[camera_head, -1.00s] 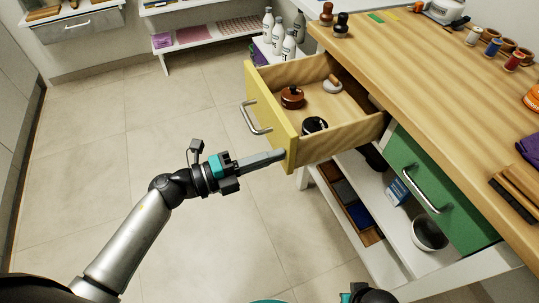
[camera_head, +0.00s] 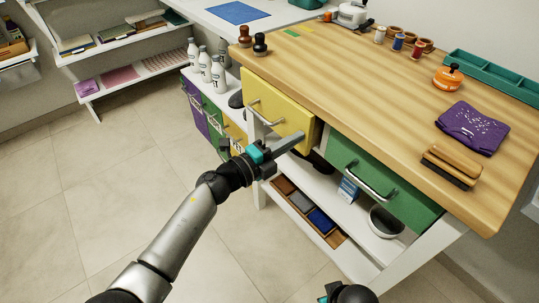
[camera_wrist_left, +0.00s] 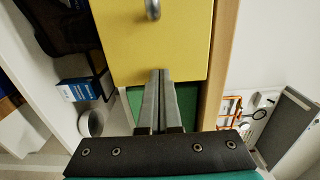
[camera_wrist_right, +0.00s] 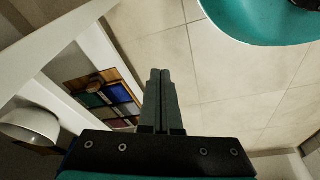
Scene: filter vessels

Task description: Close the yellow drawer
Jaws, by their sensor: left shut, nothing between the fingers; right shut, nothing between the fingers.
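The yellow drawer (camera_head: 277,100) sits under the wooden bench top, with a metal handle (camera_head: 266,113) on its front. Its front stands out slightly from the bench, and its inside is hidden. My left gripper (camera_head: 302,135) is shut and empty, its tips at the lower right part of the drawer front. In the left wrist view the fingertips (camera_wrist_left: 160,72) overlap the edge of the yellow front (camera_wrist_left: 170,45) and seem to touch it. My right gripper (camera_wrist_right: 160,72) is shut and empty, low beside the bench, over the floor.
A green drawer (camera_head: 385,183) with a handle is just right of the yellow one. White bottles (camera_head: 204,66) stand at the left. The floor (camera_head: 110,190) at the left is clear.

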